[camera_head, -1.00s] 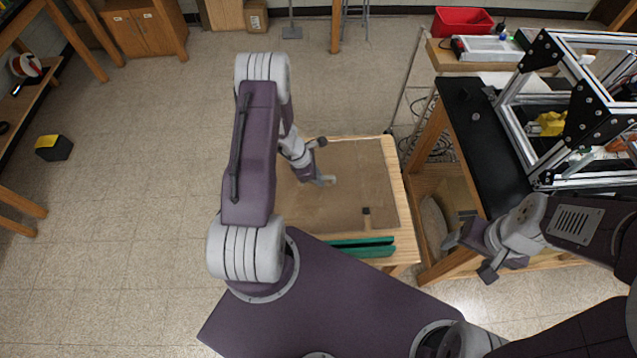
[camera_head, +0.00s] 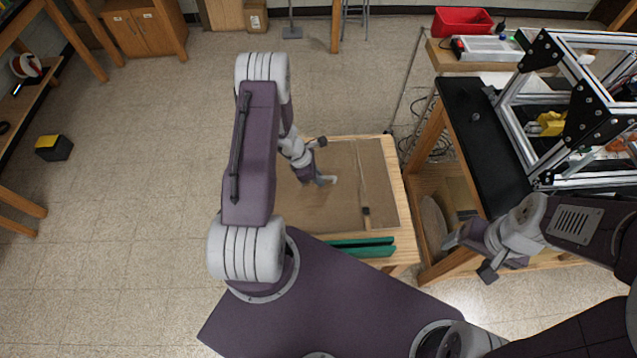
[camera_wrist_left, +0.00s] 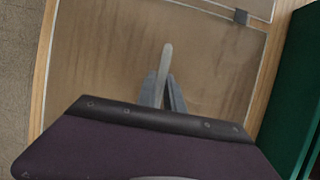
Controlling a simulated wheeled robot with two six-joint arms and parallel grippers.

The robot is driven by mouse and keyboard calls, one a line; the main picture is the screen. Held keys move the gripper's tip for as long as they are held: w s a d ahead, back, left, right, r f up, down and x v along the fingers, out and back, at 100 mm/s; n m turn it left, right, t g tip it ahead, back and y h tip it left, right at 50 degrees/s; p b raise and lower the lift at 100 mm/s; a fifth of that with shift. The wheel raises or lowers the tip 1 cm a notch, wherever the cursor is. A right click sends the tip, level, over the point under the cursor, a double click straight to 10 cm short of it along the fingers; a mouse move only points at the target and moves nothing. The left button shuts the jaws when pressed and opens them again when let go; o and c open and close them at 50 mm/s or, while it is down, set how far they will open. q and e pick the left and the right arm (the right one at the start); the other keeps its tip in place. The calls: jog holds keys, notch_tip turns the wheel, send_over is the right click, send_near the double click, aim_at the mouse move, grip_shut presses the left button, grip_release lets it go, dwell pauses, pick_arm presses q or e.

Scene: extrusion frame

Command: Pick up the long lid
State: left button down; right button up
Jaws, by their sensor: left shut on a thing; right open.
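The long lid (camera_head: 325,210) looks like a wide, flat brownish panel on top of the wooden-edged table or box. It also fills much of the left wrist view (camera_wrist_left: 105,55). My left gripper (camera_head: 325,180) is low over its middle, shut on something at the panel. In the left wrist view the narrow grey fingers (camera_wrist_left: 165,80) are close together against the panel. My right gripper (camera_head: 470,256) is open and empty, to the right near the black-topped bench.
A pale strip with a small dark block (camera_head: 366,211) runs along the panel's right part. Green bars (camera_head: 362,247) lie at the table's front edge. The black bench (camera_head: 485,140) carries an aluminium extrusion frame (camera_head: 575,105). The floor at the left is largely clear.

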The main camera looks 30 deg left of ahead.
pick_arm(q)
jog(key=shift+w+r, duration=0.1)
jog(key=shift+r, duration=0.55)
notch_tip(320, 180, up, 3)
jog(key=shift+f, duration=0.1)
jog(key=w+d+r+p, duration=0.1)
jog(key=w+d+r, duration=0.5)
jog(key=w, duration=0.4)
jog(key=shift+r, duration=0.5)
